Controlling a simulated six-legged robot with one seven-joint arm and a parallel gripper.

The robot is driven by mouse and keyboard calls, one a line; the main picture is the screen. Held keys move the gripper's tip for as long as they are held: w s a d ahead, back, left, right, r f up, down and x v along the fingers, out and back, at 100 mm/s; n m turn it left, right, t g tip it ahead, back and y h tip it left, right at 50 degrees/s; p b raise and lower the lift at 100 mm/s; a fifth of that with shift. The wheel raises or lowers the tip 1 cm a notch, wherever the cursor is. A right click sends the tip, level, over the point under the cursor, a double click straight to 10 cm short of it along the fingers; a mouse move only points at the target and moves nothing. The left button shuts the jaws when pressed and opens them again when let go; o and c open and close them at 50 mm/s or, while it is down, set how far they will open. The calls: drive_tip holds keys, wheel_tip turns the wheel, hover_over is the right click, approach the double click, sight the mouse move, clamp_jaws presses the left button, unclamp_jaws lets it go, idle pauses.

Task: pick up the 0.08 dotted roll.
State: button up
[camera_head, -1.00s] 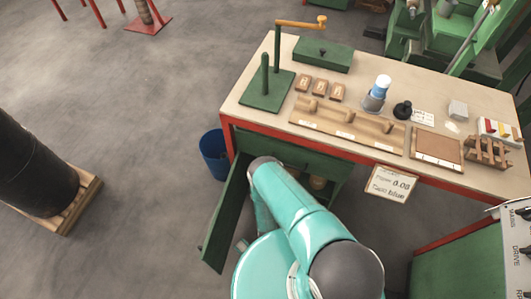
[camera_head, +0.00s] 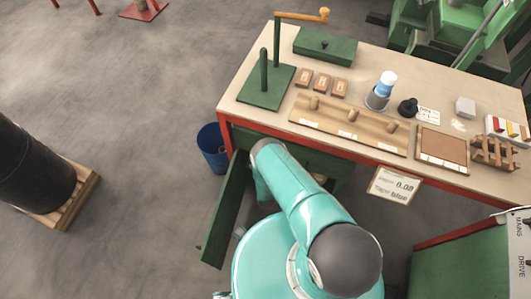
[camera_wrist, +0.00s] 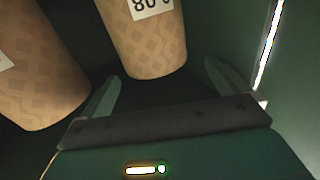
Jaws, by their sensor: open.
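A tan paper roll (camera_wrist: 150,45) is at the top middle of the wrist view. Its white label (camera_wrist: 152,7) is cut off by the frame edge and reads upside down as 0.08. The roll's faint pattern looks like squares or diamonds; I cannot make out dots. A second tan roll (camera_wrist: 38,75) with a similar pattern stands to its left, its label mostly out of frame. My gripper (camera_wrist: 165,88) is open, with one finger on either side of the labelled roll's near end; I see no grip on it. In the head view my arm hides the gripper.
The green cabinet door (camera_head: 228,212) stands open under the workbench (camera_head: 262,118), with my arm at the opening. A blue bin (camera_head: 212,150) is beside it. A sign (camera_head: 394,186) reads 0.08 and blue. Green cabinet walls are close around my gripper.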

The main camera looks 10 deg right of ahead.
drive_tip(key=w, duration=0.1)
drive_tip(key=w+d, duration=0.1)
drive_tip(key=w, duration=0.3)
drive_tip(key=shift+w+d+f, duration=0.25)
drive_tip(key=shift+d+f, duration=0.05)
drive_tip(key=shift+d, duration=0.1)
drive_tip(key=shift+c, duration=0.4)
drive_tip(key=c, duration=1.8)
drive_tip(key=shift+c, duration=0.3)
drive_tip(key=shift+r, duration=0.15)
